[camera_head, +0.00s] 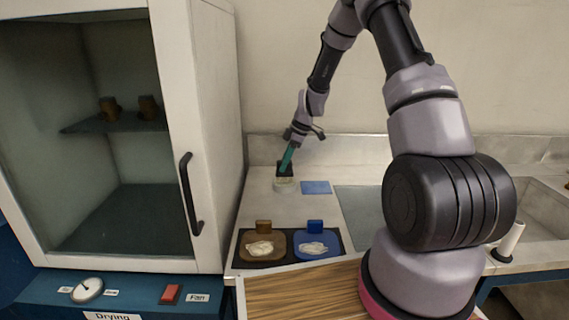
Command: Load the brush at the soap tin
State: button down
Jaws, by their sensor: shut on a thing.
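My gripper (293,143) is shut on the brush (287,160), which has a teal handle and points down, a little tilted.
A blue pad (316,187) lies right of the tin. Brown (279,245) and blue (334,243) trays with pale cloth-like lumps stand nearer. A drying cabinet (185,100) with a dark handle rises at left. A sink (540,205) is at right.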

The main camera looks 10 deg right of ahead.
jog(key=shift+f, duration=0.55)
dwell(1.3)
jog(key=shift+r, duration=3.55)
